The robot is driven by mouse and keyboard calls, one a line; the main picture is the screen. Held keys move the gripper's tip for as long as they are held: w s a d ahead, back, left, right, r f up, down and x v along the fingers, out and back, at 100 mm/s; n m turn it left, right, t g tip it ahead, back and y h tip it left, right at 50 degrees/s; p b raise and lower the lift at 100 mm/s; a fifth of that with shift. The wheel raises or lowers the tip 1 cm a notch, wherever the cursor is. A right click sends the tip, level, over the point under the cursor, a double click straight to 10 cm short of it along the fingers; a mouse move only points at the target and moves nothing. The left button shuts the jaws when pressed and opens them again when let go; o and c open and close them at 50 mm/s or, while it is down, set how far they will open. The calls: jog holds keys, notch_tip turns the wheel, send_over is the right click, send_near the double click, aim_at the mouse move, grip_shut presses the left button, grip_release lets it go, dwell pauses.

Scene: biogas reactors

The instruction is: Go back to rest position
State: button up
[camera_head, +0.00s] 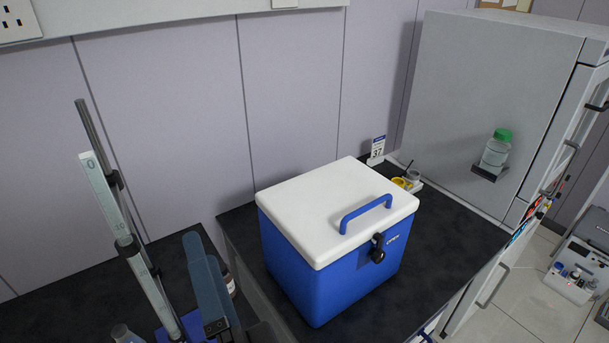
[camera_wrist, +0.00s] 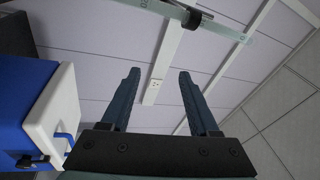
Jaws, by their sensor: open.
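My gripper (camera_wrist: 159,76) shows in the wrist view with its two blue-grey fingers apart and nothing between them. In the head view my gripper (camera_head: 207,285) is at the lower left, to the left of the cooler box, pointing up; only part of it shows there. The blue cooler box (camera_head: 325,285) with its white lid (camera_head: 320,205) stands shut on the dark bench, clear of my gripper. In the wrist view the cooler box (camera_wrist: 22,110) appears turned sideways at the left edge.
A graduated tube stand (camera_head: 130,245) rises at the left, close to my gripper. Small bottles stand low beside it. A grey cabinet (camera_head: 490,100) with a green-capped bottle (camera_head: 496,150) on its side holder is at the right. The dark bench (camera_head: 440,250) is clear right of the box.

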jog(key=w+d+r+n+t+h, duration=0.1)
jog(key=d+r+n+t, duration=0.2)
jog(key=r, duration=0.6)
jog(key=w+d+r+n+t+h, duration=0.1)
jog(key=w+d+r+n+h, duration=0.1)
jog(key=r+n, duration=0.6)
jog(key=s+d+r+t+h, duration=0.2)
jog(key=r+h, duration=0.1)
jog(key=r, duration=0.4)
jog(key=s+d+r+t+h, duration=0.2)
jog(key=s+d+r+h, duration=0.1)
jog(key=r, duration=0.4)
jog(key=shift+d+r+m+t, duration=0.3)
jog(key=shift+d+r+t, duration=0.05)
jog(key=shift+t, duration=0.05)
